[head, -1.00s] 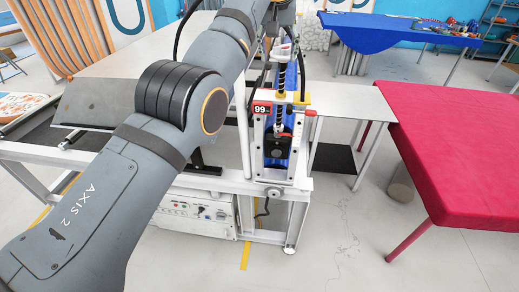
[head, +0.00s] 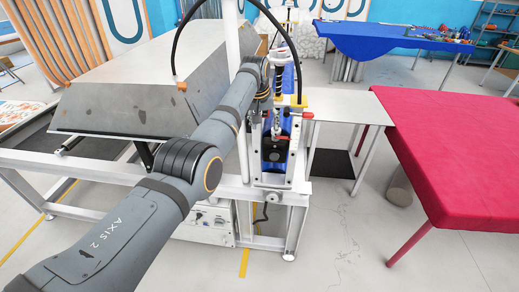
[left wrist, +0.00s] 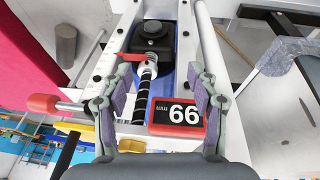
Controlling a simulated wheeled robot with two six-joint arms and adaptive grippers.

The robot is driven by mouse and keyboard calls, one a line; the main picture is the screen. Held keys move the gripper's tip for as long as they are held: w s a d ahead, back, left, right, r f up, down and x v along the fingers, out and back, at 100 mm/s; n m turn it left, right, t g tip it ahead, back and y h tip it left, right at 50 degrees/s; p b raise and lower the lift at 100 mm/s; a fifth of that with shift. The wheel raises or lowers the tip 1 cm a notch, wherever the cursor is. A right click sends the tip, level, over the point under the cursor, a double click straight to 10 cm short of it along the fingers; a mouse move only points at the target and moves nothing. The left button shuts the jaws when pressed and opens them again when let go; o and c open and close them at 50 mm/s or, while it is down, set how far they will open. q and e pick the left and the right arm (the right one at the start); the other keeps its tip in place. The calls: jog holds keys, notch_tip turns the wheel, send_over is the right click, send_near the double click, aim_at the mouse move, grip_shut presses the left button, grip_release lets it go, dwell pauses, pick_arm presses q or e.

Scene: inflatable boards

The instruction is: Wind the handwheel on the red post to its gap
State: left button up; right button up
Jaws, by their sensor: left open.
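My left arm reaches in from the left, and its gripper (head: 270,88) is at the top of the upright press frame (head: 287,150). In the left wrist view the gripper (left wrist: 160,82) is open, its two padded fingers apart on either side of a black-and-white threaded screw (left wrist: 143,95). A red display (left wrist: 177,116) with large digits, upside down to this camera, sits beside the screw. A red-ended lever (left wrist: 45,104) sticks out on the left; it also shows in the head view (head: 308,115). I cannot clearly make out the handwheel. My right gripper is out of view.
A black block (left wrist: 153,38) sits at the screw's far end, with a red pointer (left wrist: 130,57) beside it. A crimson-covered table (head: 450,150) stands at the right, and a tilted grey panel (head: 120,105) at the left.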

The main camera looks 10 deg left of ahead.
pick_arm(q)
notch_tip(320, 180, down, 11)
jog(key=a, duration=0.1)
jog(key=shift+s+a+b, duration=0.3)
jog(key=shift+s, duration=0.05)
